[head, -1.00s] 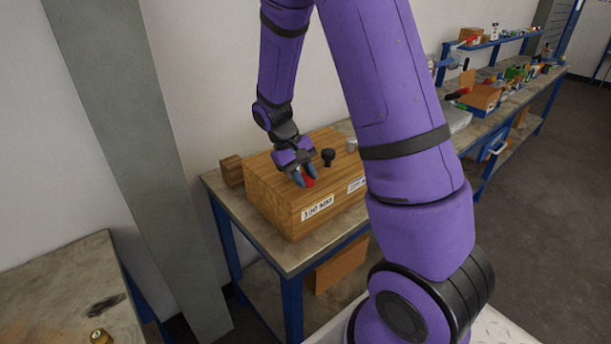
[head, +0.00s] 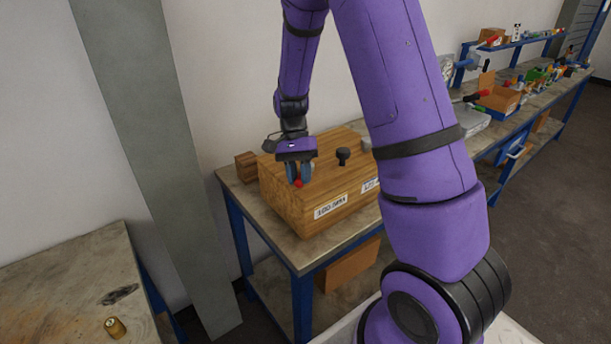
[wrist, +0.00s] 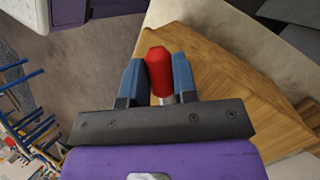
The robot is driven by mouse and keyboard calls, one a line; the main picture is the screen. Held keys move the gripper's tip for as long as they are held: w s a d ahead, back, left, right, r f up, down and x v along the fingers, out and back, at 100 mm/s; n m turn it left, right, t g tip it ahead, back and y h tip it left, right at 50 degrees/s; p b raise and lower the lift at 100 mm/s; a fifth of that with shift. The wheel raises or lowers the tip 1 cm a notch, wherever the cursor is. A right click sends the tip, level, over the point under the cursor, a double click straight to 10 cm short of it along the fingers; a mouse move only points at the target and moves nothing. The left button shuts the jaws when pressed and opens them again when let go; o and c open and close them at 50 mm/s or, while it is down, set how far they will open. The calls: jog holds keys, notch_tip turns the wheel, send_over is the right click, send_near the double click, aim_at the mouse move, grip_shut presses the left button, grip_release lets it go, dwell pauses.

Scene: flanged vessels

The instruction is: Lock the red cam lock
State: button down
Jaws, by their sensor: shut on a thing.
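The red cam lock (head: 299,183) is on top of a wooden box (head: 320,214) near its left front part. Only a small red part of it shows in the head view, below my fingers. In the wrist view the red cam lock (wrist: 158,70) is a red grip with a short metal stem below it, between two blue fingers. My gripper (head: 298,172) is shut on it, one finger on each side; it also shows in the wrist view (wrist: 158,78). The base of the cam lock is hidden.
A black knob (head: 343,155) stands on the box to the right of my gripper. The box rests on a blue-legged workbench (head: 238,194). A cluttered bench (head: 520,130) stands at right.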

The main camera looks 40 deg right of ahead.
jog(key=w+m, duration=0.1)
jog(key=m+y, duration=0.1)
jog(key=m, duration=0.1)
jog(key=shift+w+a+m+t, duration=0.3)
jog(key=shift+w+a+t, duration=0.05)
jog(key=shift+w+t, duration=0.05)
jog(key=shift+w+a+m+t+y, duration=0.1)
jog(key=shift+w+m+t+y, duration=0.3)
jog(key=shift+m, duration=0.45)
jog(key=shift+w+m+t+y, duration=0.25)
jog(key=shift+w+m, duration=0.2)
jog(key=shift+m, duration=0.4)
jog(key=c, duration=0.9)
grip_release()
jog(key=shift+w, duration=0.1)
jog(key=v, duration=1)
jog(key=shift+d+r, duration=0.25)
jog(key=shift+r, duration=0.1)
jog(key=shift+w, duration=0.1)
